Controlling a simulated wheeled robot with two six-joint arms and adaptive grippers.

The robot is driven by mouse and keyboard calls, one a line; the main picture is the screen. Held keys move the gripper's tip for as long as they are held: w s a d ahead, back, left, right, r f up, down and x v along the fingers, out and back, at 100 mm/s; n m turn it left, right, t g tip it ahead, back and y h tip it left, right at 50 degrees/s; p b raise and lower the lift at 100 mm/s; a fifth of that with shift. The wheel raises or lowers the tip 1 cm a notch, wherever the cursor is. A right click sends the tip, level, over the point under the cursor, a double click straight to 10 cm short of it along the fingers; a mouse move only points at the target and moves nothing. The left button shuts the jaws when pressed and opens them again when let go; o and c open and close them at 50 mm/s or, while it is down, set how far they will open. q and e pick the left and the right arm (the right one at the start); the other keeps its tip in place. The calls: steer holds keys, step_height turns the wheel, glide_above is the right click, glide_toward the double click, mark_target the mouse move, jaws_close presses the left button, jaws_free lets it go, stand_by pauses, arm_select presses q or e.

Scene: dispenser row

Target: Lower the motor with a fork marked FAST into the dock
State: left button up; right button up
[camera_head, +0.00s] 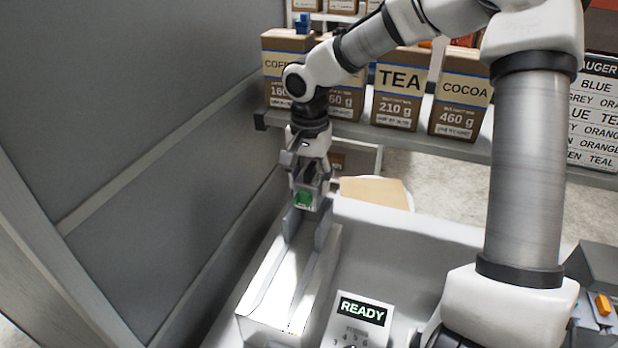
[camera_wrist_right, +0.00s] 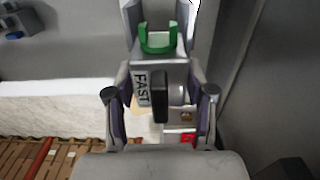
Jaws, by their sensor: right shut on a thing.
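My right gripper (camera_head: 309,190) is shut on the motor and points down at the far end of a pale trough. The motor (camera_wrist_right: 152,88) is a grey block marked FAST, with a black part in front. Two grey upright walls (camera_head: 323,226) at the trough's far end look like the dock. The motor is at or just above their tops. I cannot tell whether it touches them. My left gripper is not in view.
The pale trough (camera_head: 262,299) runs toward me beside a grey side wall (camera_head: 130,130). A READY display (camera_head: 362,309) stands right of it. Boxes marked TEA (camera_head: 400,88) and COCOA (camera_head: 461,94) stand on a shelf behind. A label list (camera_head: 594,115) hangs at the right.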

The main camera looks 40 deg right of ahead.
steer(key=shift+a, duration=0.1)
stand_by(0.3)
steer(key=shift+f+b, duration=1.5)
steer(key=shift+f, duration=0.2)
